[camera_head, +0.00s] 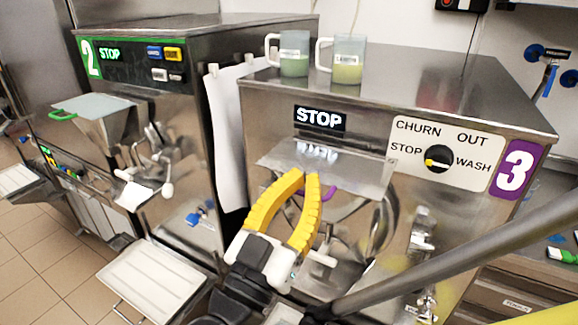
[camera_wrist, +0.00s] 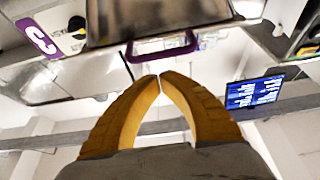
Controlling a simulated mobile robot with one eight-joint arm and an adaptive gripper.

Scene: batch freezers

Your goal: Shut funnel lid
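The funnel lid of machine 3 (camera_head: 350,176) is a shiny metal plate on the front of that machine, below the STOP display. I cannot tell its exact tilt. Its purple handle (camera_head: 329,194) shows partly behind my yellow fingers. In the wrist view the lid (camera_wrist: 150,18) is at the top, with the purple handle (camera_wrist: 165,54) along its near edge. My gripper (camera_head: 305,174) is in front of the handle. In the wrist view its fingertips (camera_wrist: 160,77) meet, with nothing seen between them, and the handle lies just beyond them. My fingers hide part of the funnel.
Two cups with green contents (camera_head: 293,65) (camera_head: 347,70) stand on top of machine 3. A control panel with a knob (camera_head: 438,157) is right of the lid. Machine 2 (camera_head: 150,70) stands at the left, with a green-handled lid (camera_head: 95,106). A tray (camera_head: 150,277) juts out low in front.

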